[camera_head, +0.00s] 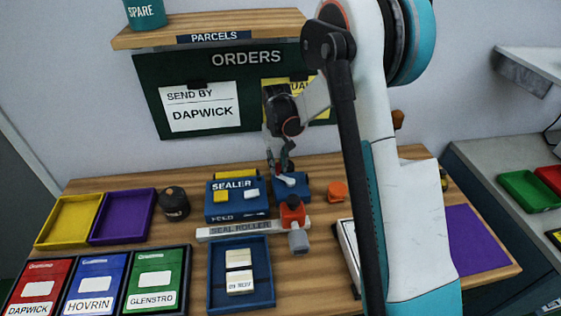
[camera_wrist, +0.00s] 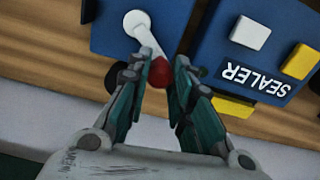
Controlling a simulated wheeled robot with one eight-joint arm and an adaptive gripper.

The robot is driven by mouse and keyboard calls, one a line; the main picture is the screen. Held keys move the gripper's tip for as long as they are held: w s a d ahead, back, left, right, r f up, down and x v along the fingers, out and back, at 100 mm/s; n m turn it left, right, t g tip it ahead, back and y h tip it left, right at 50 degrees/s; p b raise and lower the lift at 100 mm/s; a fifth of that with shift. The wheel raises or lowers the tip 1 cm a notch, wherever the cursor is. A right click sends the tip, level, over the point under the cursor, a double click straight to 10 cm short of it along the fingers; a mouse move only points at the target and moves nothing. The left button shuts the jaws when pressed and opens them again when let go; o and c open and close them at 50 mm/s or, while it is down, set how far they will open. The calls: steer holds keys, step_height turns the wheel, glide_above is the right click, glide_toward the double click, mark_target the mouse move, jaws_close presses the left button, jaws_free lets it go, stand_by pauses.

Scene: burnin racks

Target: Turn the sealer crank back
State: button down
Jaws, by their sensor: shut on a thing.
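The blue sealer (camera_head: 232,201) sits on the wooden table, with a yellow button and a white button on its top. It also shows in the wrist view (camera_wrist: 243,72). Beside it, on a separate blue block (camera_wrist: 125,45), is the crank (camera_wrist: 149,38), a white arm with a round pivot and a red knob (camera_wrist: 160,73). The crank also shows in the head view (camera_head: 290,182). My gripper (camera_wrist: 160,90) has its dark green fingers on both sides of the red knob and is shut on it. The fingertips partly hide the knob.
A blue tray (camera_head: 213,285) holds two pale items. A dark round pot (camera_head: 174,204) stands left, and an orange piece (camera_head: 337,191) right. The orders board (camera_head: 150,92) is behind.

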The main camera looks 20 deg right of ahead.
steer(key=n, duration=0.2)
steer(key=s+a+n, duration=0.1)
steer(key=shift+s+a+n, duration=0.1)
steer(key=shift+n, duration=0.3)
steer(key=shift+s+a+n+b, duration=0.2)
steer(key=shift+s+n, duration=0.25)
steer(key=shift+n, duration=0.6)
steer(key=shift+s+a+n+b, duration=0.15)
steer(key=shift+s+n, duration=0.3)
steer(key=shift+n, duration=0.6)
steer(key=c, duration=1.4)
jaws_free()
steer(key=shift+s, duration=0.1)
steer(key=shift+o, duration=0.2)
steer(key=shift+r, duration=0.1)
step_height(320, 180, up, 12)
